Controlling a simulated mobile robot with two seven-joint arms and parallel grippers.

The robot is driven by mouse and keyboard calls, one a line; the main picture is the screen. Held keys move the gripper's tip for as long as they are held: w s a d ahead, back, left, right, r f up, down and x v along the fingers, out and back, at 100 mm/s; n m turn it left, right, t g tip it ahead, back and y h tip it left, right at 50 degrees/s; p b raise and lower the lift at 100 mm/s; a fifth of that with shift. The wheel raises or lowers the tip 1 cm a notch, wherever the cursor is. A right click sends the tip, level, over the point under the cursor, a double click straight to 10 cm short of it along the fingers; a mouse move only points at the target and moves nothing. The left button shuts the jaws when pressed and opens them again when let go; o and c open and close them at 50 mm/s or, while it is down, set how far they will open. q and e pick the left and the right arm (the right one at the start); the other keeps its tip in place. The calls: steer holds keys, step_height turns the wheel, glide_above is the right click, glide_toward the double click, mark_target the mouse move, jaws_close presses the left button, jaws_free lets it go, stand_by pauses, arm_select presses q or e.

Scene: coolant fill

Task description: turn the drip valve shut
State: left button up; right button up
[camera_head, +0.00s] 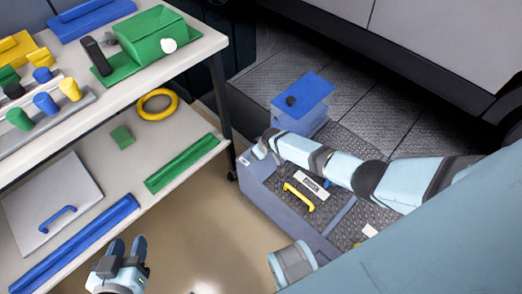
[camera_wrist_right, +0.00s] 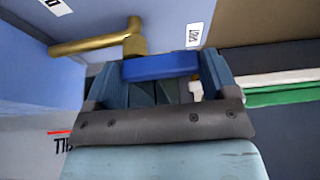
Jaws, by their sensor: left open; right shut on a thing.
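The drip valve shows in the right wrist view as a brass pipe (camera_wrist_right: 92,44) with an upright brass body and a blue handle (camera_wrist_right: 160,67). My right gripper (camera_wrist_right: 168,76) is shut on the blue handle, which lies crosswise between its fingers. In the head view my right gripper (camera_head: 262,148) reaches the left end of a grey-blue cabinet (camera_head: 285,220); the valve itself is hidden there. My left gripper (camera_head: 127,252) is open and empty, low in the head view, apart from everything.
The cabinet's dark textured top carries a yellow handle (camera_head: 299,197) and a white label (camera_head: 311,186). A blue box (camera_head: 303,92) with a dark cap stands behind it. A shelved table (camera_head: 110,95) with coloured parts is at the left. Open floor lies between.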

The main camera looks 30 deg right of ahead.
arm_select(q)
steer(key=shift+s+a+f, duration=0.15)
steer(key=shift+f, duration=0.1)
arm_select(e)
steer(key=shift+w, duration=0.1)
steer(key=o, duration=0.8)
steer(key=shift+r, duration=0.15)
arm_select(q)
steer(key=a+p, duration=0.1)
steer(key=p, duration=0.2)
steer(key=s+g+y+p, duration=0.1)
steer(key=p, duration=0.2)
steer(key=shift+a+f+g+p, duration=0.3)
steer(key=shift+a+f+p, duration=0.05)
arm_select(e)
steer(key=v, duration=1.3)
steer(key=shift+a+r, duration=0.15)
steer(key=shift+r, duration=0.15)
